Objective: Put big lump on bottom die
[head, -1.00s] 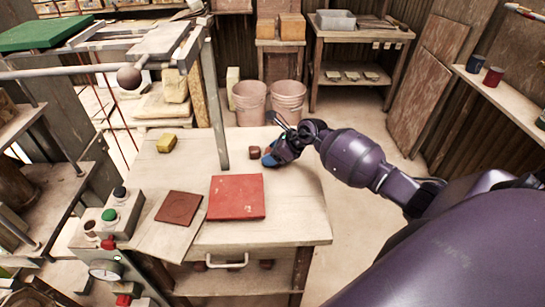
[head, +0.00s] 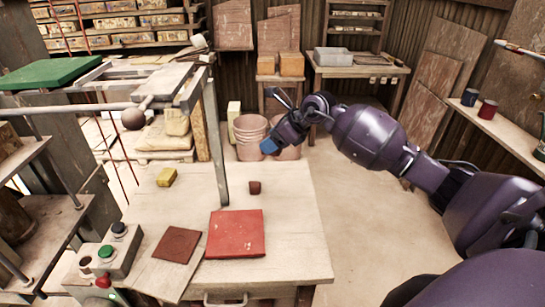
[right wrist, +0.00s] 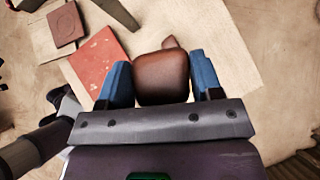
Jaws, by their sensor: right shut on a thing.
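My right gripper (head: 269,146) is raised above the far right part of the table, its blue fingers pointing down and left. In the right wrist view the gripper (right wrist: 163,82) is shut on a brown, rounded, block-like lump (right wrist: 162,72), with one blue finger on each side. In the head view the gripper and arm hide this lump. A smaller-looking brown lump (head: 255,187) stands on the table; its edge shows behind the held lump in the wrist view (right wrist: 170,42). I cannot pick out the bottom die for certain. My left gripper is not in view.
The wooden table (head: 290,240) carries a red square board (head: 236,233), a brown tile (head: 177,245) and a yellow block (head: 166,177). A button box (head: 118,250) stands front left. Pink buckets (head: 250,130) stand behind.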

